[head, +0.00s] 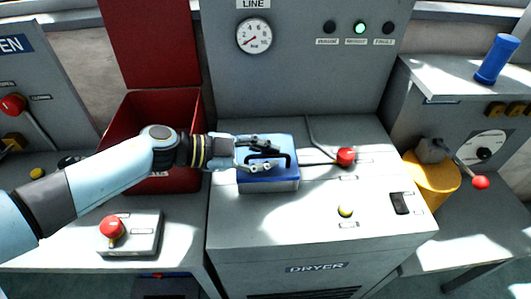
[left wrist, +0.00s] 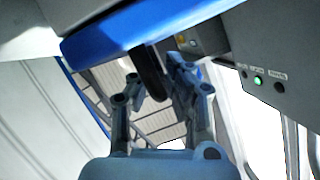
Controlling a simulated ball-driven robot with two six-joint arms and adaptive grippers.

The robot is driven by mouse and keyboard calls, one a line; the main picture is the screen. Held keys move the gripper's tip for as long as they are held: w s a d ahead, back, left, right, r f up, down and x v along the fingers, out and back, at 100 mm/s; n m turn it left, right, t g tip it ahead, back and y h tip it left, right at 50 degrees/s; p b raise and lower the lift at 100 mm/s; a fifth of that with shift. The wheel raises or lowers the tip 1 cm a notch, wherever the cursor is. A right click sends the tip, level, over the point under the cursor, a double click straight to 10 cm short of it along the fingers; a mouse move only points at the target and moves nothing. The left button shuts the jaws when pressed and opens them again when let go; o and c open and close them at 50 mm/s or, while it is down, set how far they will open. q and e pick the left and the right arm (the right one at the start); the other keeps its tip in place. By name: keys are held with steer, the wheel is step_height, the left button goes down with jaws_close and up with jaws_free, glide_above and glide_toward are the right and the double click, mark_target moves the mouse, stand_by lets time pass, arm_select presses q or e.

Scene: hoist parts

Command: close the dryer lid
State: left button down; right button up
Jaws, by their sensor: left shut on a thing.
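The dryer (head: 320,225) is a grey cabinet with a DRYER label on its front. Its blue lid (head: 284,143) looks flat and level on the cabinet top in the head view. I cannot tell whether it is fully seated. A black handle (head: 285,153) stands on the lid. My left gripper (head: 266,153) reaches in from the left with its fingers around the handle. In the left wrist view, the black handle (left wrist: 152,72) lies between the fingertips of my left gripper (left wrist: 158,85), and the blue lid (left wrist: 125,28) is close by. My right gripper is not in view.
A red-knobbed lever (head: 345,157) is right of the lid. A yellow button (head: 345,211) and a black switch (head: 400,203) are on the dryer top. An open red bin (head: 178,110) stands left, behind my left arm.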

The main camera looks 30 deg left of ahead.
arm_select(q)
steer(key=shift+s+f, duration=0.15)
steer(key=c, duration=1.4)
jaws_free()
step_height(320, 180, up, 10)
steer(key=shift+r, duration=0.1)
